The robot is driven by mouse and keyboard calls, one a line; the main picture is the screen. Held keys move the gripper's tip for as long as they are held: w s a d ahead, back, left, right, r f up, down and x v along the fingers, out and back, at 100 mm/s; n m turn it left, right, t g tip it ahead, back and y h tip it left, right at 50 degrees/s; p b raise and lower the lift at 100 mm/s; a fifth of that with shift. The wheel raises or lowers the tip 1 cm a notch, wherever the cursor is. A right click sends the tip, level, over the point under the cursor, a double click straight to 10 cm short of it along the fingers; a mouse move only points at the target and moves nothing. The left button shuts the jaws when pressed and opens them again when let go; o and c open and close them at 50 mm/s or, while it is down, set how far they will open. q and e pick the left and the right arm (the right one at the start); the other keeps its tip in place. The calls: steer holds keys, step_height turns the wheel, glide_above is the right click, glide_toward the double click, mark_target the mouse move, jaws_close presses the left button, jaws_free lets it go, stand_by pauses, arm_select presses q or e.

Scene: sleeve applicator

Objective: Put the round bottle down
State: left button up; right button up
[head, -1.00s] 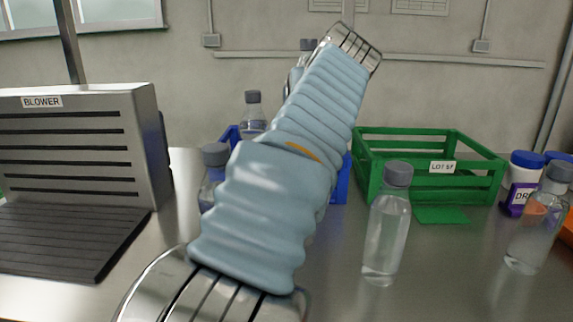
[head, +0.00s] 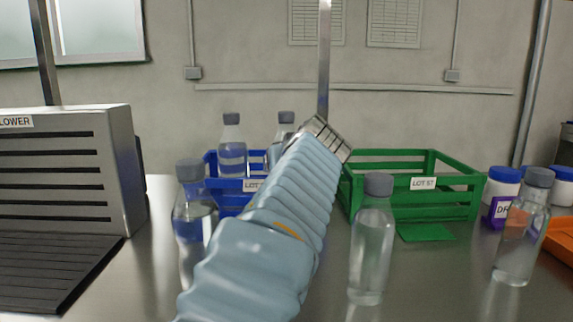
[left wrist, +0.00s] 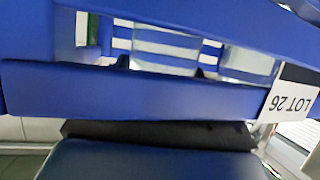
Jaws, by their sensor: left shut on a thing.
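A clear round bottle with a grey cap (head: 284,130) stands up behind the sleeved arm, at the blue crate (head: 230,198). Its lower part is hidden by the arm and I cannot tell whether it touches the crate floor. My left arm, in a pale blue ribbed sleeve, reaches forward to it. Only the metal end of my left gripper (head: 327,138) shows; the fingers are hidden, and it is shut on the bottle. The left wrist view shows the crate's blue slats (left wrist: 130,88) close up, with an upside-down LOT 26 label. My right gripper is out of view.
Another bottle (head: 232,155) stands in the blue crate. A bottle (head: 195,215) stands in front of it. Two more bottles (head: 371,245) (head: 524,230) stand right of the arm. A green crate (head: 455,205) is at right, a blower (head: 65,165) at left.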

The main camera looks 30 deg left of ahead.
arm_select(q)
steer(key=o, duration=1.5)
steer(key=shift+f, duration=0.1)
steer(key=shift+d+r, duration=0.15)
steer(key=shift+r, duration=0.1)
steer(key=v, duration=0.7)
steer(key=shift+s, duration=0.15)
